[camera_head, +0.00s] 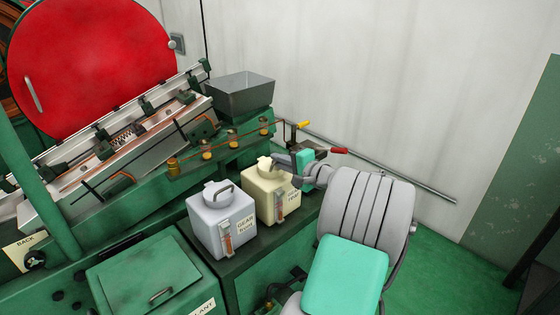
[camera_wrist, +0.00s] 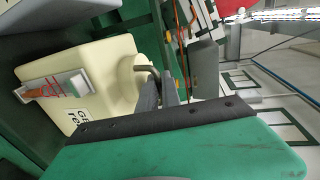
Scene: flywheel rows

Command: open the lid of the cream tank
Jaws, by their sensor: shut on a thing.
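The cream tank (camera_head: 265,205) stands on the green bench next to a light grey-white tank (camera_head: 222,225). It has a label and a level gauge on its front. In the wrist view the cream tank (camera_wrist: 110,62) fills the upper left. Its round cream lid (camera_wrist: 128,72) has a handle (camera_wrist: 146,69) at my fingertips. My gripper (camera_head: 278,160) reaches in from the right over the lid. In the wrist view my gripper (camera_wrist: 152,86) is shut on the handle. My fingers hide part of the lid, and I cannot tell whether it is lifted.
A dark metal hopper (camera_head: 240,93) and a rail with several brass fittings (camera_head: 232,139) lie behind the tanks. Yellow (camera_head: 303,125) and red (camera_head: 339,150) handles are close behind my gripper. A green box with a handle (camera_head: 150,275) is at the lower left. Green floor is clear at right.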

